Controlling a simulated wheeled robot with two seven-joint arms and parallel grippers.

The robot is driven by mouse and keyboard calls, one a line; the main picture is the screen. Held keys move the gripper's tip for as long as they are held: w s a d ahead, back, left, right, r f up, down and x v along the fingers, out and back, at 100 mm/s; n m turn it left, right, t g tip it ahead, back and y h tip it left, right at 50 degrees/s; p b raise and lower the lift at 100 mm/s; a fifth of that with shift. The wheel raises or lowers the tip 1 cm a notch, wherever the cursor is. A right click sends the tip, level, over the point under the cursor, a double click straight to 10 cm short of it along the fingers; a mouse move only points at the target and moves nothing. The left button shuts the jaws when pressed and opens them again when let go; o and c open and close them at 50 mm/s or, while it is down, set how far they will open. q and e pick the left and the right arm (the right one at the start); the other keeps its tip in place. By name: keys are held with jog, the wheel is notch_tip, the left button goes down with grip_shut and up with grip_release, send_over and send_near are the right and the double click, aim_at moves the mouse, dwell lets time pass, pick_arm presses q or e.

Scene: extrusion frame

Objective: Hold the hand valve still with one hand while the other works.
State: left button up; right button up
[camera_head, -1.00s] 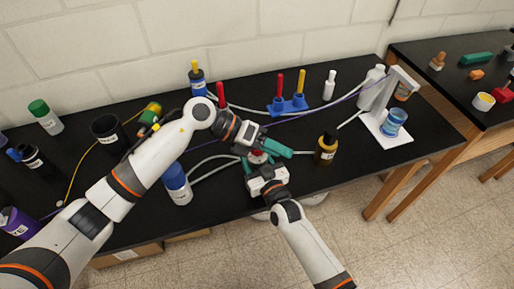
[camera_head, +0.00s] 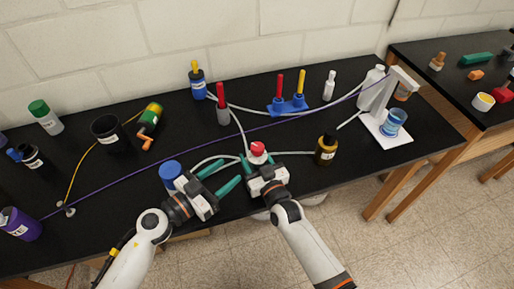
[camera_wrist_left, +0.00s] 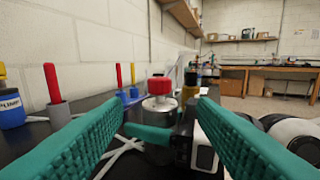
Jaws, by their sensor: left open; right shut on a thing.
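The hand valve, a metal body with a red knob (camera_head: 257,148), stands near the bench's front edge with pale hoses running beside it. It also shows in the left wrist view as a red knob (camera_wrist_left: 159,86) on a silver body, straight ahead between my left fingers. My right gripper (camera_head: 257,164) is shut on the valve's body from the front; the exact grip is partly hidden. My left gripper (camera_head: 227,177) is open and empty, low to the left of the valve, with its teal fingers pointing toward it and apart from it.
A blue-capped bottle (camera_head: 171,172) stands close behind my left gripper. An amber bottle (camera_head: 326,149) is right of the valve. A red-handled fitting (camera_head: 222,104) and a blue stand (camera_head: 287,106) are behind. A purple cord (camera_head: 200,147) crosses the bench.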

aim_at(252, 152)
pick_arm(q)
jog(key=x, duration=1.1)
jog(key=shift+w+d+f, duration=0.1)
jog(key=shift+w+d, duration=0.15)
jog(key=shift+w, duration=0.05)
jog(key=shift+c, duration=0.4)
jog(key=c, duration=0.9)
jog(key=shift+o, duration=0.2)
jog(key=shift+g, duration=0.3)
